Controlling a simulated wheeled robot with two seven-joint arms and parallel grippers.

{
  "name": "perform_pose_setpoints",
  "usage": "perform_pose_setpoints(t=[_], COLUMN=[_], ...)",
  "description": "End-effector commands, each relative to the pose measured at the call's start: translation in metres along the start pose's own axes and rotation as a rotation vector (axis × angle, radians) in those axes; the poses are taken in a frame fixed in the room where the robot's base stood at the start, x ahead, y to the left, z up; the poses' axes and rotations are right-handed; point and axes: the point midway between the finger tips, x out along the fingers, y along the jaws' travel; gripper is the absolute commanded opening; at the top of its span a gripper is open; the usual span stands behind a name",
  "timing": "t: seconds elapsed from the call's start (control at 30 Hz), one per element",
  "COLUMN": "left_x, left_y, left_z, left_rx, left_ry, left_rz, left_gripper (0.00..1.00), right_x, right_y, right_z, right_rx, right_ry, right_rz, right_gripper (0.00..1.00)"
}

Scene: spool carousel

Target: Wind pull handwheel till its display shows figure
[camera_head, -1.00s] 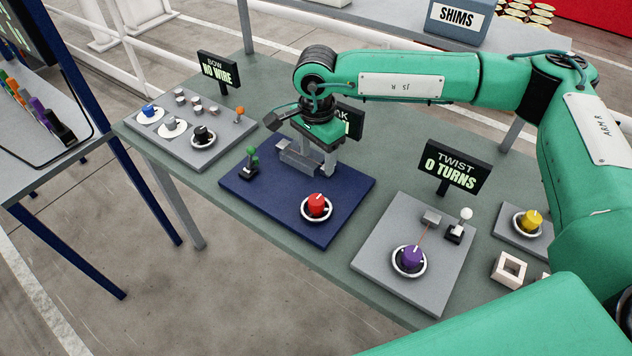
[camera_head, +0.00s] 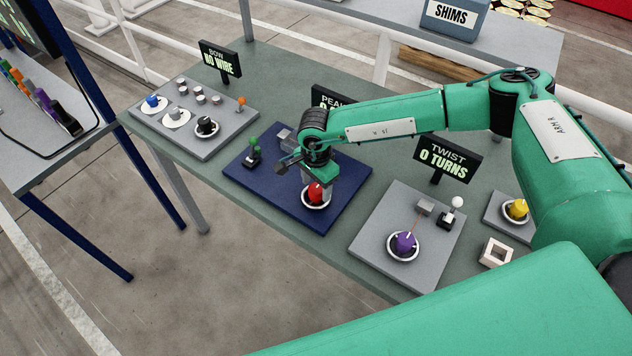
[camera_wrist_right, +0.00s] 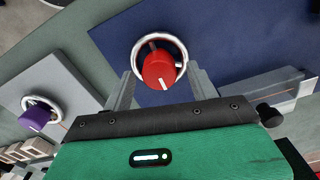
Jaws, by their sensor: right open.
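The red handwheel (camera_head: 316,193) is a red knob with a white pointer mark in a pale ring, on a dark blue board (camera_head: 345,205). My right gripper (camera_head: 318,186) points down at the red handwheel. In the right wrist view the red knob (camera_wrist_right: 158,70) shows between the two open fingers (camera_wrist_right: 163,80), with a gap on each side. I cannot tell how far down the fingers reach. My left gripper is not in view.
On the blue board are a green-knobbed lever (camera_head: 253,152) and a grey block (camera_head: 284,138). To the right, a grey board carries a purple knob (camera_head: 404,243) and a white-knobbed lever (camera_head: 456,204), with a "TWIST 0 TURNS" display (camera_head: 447,157). To the left stands a "NO WIRE" display (camera_head: 220,60).

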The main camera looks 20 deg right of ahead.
Motion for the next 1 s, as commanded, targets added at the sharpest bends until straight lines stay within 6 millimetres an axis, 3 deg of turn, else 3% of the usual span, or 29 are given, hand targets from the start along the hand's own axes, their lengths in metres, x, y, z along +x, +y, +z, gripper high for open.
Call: perform_pose_setpoints(t=[0.13, 0.37, 0.67, 1.0], left_x=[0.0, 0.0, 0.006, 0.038], left_y=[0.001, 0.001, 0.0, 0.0], left_z=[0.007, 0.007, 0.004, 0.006], left_rx=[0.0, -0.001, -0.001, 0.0], left_ry=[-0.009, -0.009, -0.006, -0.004], left_rz=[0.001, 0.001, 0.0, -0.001], left_gripper=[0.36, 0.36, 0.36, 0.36], right_x=[0.0, 0.0, 0.002, 0.006], right_y=[0.0, 0.0, 0.0, 0.0], right_z=[0.0, 0.0, 0.0, 0.0], right_rx=[0.0, -0.001, 0.029, 0.234], right_ry=[0.0, 0.0, -0.001, -0.002], right_rz=[0.0, 0.0, -0.001, -0.002], right_gripper=[0.59, 0.14, 0.14, 0.14])
